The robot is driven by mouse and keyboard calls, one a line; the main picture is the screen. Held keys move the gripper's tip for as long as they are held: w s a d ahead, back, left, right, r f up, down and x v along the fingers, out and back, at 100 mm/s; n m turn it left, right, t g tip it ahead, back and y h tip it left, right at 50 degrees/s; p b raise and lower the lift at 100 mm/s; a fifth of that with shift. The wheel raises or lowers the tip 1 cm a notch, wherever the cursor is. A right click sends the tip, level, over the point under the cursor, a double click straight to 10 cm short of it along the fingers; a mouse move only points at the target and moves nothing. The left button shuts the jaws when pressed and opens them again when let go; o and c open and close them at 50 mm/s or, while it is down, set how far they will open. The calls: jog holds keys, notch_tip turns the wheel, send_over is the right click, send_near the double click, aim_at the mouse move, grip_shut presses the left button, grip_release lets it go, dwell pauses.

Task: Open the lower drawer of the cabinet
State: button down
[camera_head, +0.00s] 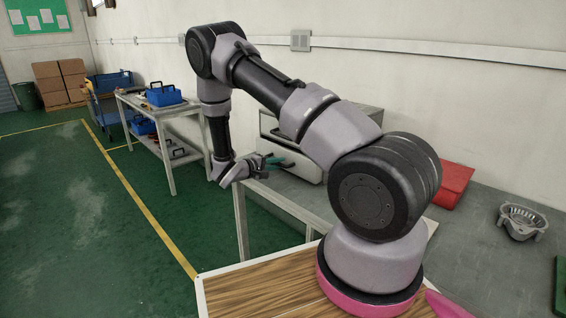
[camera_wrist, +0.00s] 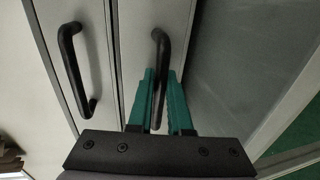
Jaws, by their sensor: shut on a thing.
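The grey cabinet (camera_head: 362,115) stands on the bench against the wall, partly hidden behind my arm. In the wrist view two drawer fronts lie side by side, each with a black bar handle. The lower drawer front (camera_wrist: 130,45) is the one beside the grey bench top; its handle (camera_wrist: 160,42) lies between my gripper's teal fingers. My gripper (camera_wrist: 161,78) is shut on this handle; it also shows in the head view (camera_head: 277,160) at the cabinet's front. The upper drawer's handle (camera_wrist: 72,58) is free to the left. I cannot tell whether the lower drawer stands slightly out.
The grey bench top (camera_head: 470,240) carries a red folder-like item (camera_head: 452,186) and a grey metal part (camera_head: 522,221) at the right. A side table (camera_head: 168,110) with a blue tote (camera_head: 164,95) stands to the left. Green floor is clear in front of it.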

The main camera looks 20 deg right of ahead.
jog(key=f+v, duration=0.2)
jog(key=v, duration=0.7)
jog(key=f+v, duration=0.1)
jog(key=v, duration=0.8)
jog(key=shift+s+a+f, duration=0.2)
jog(key=shift+a+f, duration=0.1)
jog(key=shift+f, duration=0.15)
jog(key=c, duration=0.8)
grip_release()
jog(key=shift+c, duration=0.2)
jog(key=v, duration=1)
jog(key=shift+s+a, duration=0.2)
jog(key=shift+a, duration=0.15)
jog(key=shift+r, duration=0.1)
